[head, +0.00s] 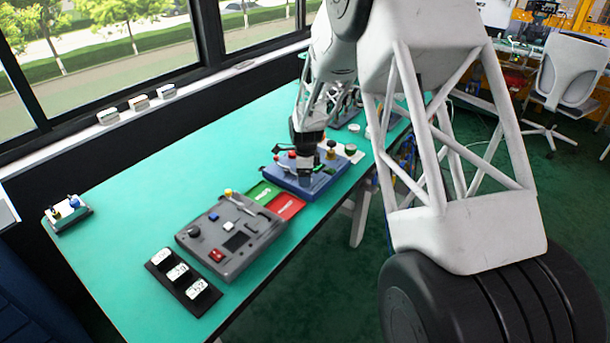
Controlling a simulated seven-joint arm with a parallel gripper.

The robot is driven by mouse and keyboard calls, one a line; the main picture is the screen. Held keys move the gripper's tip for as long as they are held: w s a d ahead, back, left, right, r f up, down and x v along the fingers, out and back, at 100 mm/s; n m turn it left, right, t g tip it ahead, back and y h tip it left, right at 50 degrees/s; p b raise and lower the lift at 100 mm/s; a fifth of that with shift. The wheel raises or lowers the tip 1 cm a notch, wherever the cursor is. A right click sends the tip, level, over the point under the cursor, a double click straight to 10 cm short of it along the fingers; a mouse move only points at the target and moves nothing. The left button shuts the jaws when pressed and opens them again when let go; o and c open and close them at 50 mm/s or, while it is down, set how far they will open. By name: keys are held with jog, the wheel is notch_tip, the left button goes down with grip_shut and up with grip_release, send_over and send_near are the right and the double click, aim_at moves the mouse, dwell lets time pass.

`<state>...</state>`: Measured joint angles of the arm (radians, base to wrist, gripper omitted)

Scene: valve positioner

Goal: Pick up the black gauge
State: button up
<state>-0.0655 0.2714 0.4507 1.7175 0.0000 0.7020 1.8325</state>
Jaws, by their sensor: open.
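My gripper (305,172) points down over the blue box (318,187) on the green table. It is small in the head view and partly covers the box top; its jaws are open and I see nothing held between them. A small round part with a dark top and brassy base (331,150) stands just right of the gripper, at the back of the blue box. It may be the black gauge, but it is too small to be sure. A similar part with a greenish top (350,150) stands to its right on a white plate.
A grey control box (232,262) and green (262,192) and red (288,206) trays stand left of the blue box. A black rack (160,269) holds white-labelled blocks. A small holder (56,227) sits far left. The table's left-middle is clear. My arm hides the table's far right.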

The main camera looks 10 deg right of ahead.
jog(key=c, duration=1.1)
jog(key=shift+o, duration=0.2)
jog(key=shift+r, duration=0.15)
jog(key=shift+r, duration=0.5)
jog(key=shift+s+r, duration=0.2)
jog(key=shift+r, duration=0.4)
jog(key=shift+s+r, duration=0.15)
jog(key=shift+r, duration=0.4)
jog(key=s+d+r, duration=0.1)
jog(key=s, duration=1.4)
jog(key=shift+s+r, duration=0.15)
jog(key=shift+r, duration=0.05)
